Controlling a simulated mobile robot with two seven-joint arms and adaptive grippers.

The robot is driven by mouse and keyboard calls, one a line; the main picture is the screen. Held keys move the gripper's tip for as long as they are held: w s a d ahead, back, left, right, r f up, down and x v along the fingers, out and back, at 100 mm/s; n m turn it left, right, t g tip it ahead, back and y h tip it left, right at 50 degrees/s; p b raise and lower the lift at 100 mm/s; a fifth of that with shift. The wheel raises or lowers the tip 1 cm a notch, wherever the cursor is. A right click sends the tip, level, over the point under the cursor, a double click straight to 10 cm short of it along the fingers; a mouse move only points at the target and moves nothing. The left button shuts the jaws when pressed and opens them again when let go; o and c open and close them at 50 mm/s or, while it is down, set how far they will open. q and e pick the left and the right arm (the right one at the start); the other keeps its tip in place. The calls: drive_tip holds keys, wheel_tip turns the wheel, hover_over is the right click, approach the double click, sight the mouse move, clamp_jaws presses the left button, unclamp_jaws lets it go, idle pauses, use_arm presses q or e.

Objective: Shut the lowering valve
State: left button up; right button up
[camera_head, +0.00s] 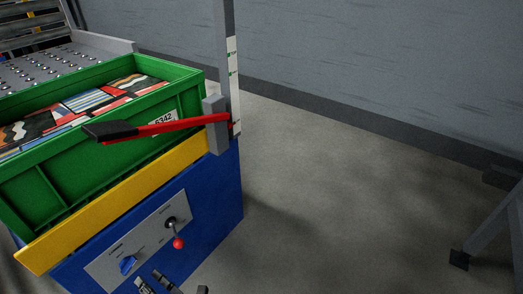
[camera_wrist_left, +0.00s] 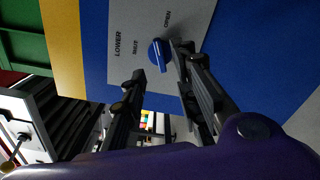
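The lowering valve is a blue knob (camera_head: 128,263) on the grey control plate (camera_head: 107,262) on the blue cabinet front. In the left wrist view the knob (camera_wrist_left: 157,50) sits near the labels LOWER and OPEN; another small label is hard to read. I cannot tell for sure which mark its handle points to. My left gripper (camera_wrist_left: 162,66) is open, its two dark fingers apart, with the knob showing between and just beyond the tips. In the head view only the fingertips (camera_head: 158,282) show, at the bottom edge by the knob. My right gripper is not in view.
A lever with a red ball (camera_head: 178,243) sticks out of the same plate, right of the knob. Above are a yellow rail (camera_head: 120,203), a green crate (camera_head: 100,170) of patterned items, and a red lever with a black grip (camera_head: 160,128).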

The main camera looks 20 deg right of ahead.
sight(131, 268)
use_arm(q)
drive_tip(key=b+x, duration=0.1)
drive_tip(key=x, duration=0.5)
drive_tip(key=shift+a+f+b, duration=0.1)
drive_tip(key=shift+b, duration=0.2)
drive_tip(key=shift+w+a, duration=0.25)
drive_tip(key=shift+w, duration=0.05)
drive_tip(key=shift+c, duration=0.5)
clamp_jaws()
